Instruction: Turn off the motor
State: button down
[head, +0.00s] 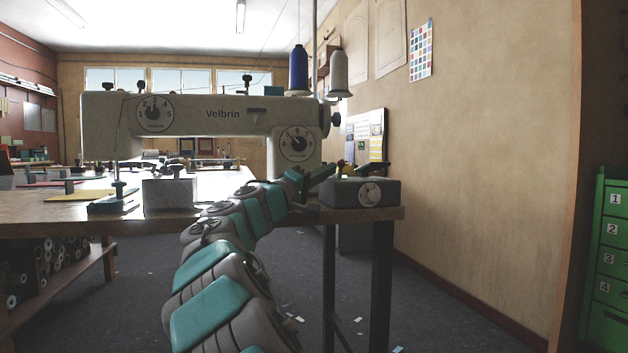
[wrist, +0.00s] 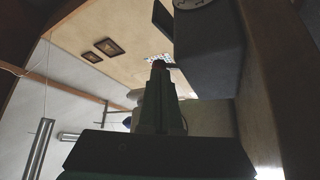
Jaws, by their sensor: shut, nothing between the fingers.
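A dark box (head: 335,192) with a round pale dial (head: 369,193) on its front sits at the right end of the sewing table. The dial's pointer setting is too small to read. The white sewing machine (head: 190,122), marked Velbrin, stands to its left, with two numbered dials. My gripper (head: 322,171) is shut and empty, at the top left of the box; I cannot tell whether it touches it. In the wrist view, my shut fingers (wrist: 159,66) point up beside a grey block (wrist: 210,55), with part of a pale dial (wrist: 192,3) at the top edge.
Blue (head: 298,72) and white (head: 338,74) thread cones stand above the machine. A pale block (head: 170,193) sits on the table (head: 60,213) at left. The wall (head: 480,160) is to the right, with a green numbered cabinet (head: 606,260). The floor between is open, with scraps.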

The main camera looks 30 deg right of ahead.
jog(key=shift+w+d+r, duration=0.1)
jog(key=shift+w+d, duration=0.05)
jog(key=shift+d, duration=0.4)
jog(key=shift+r, duration=0.15)
jog(key=shift+r+p, duration=0.15)
jog(key=shift+p, duration=0.4)
jog(key=shift+n+y, duration=0.3)
jog(key=shift+n, duration=0.1)
